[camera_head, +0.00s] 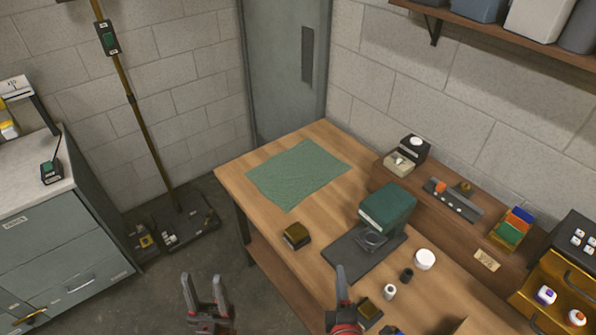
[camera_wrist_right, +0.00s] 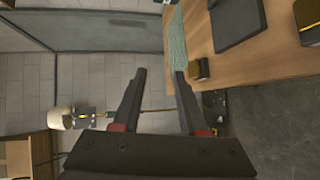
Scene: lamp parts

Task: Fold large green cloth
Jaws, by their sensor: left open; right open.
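The large green cloth (camera_head: 298,173) lies flat and spread out on the far left end of the wooden table. A strip of it also shows at the top of the right wrist view (camera_wrist_right: 178,45). My left gripper (camera_head: 204,280) is open and empty, over the floor in front of the table, well short of the cloth. My right gripper (camera_head: 341,272) is at the table's near side, seen edge-on in the head view. In the right wrist view its two fingers (camera_wrist_right: 160,78) stand apart with nothing between them.
A dark box (camera_head: 296,235) sits between my grippers and the cloth. A green-topped block (camera_head: 388,207) stands at a black mat (camera_head: 345,258) right of it. Small jars, including a white one (camera_head: 425,259), stand nearby. A raised shelf (camera_head: 455,222) runs along the wall.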

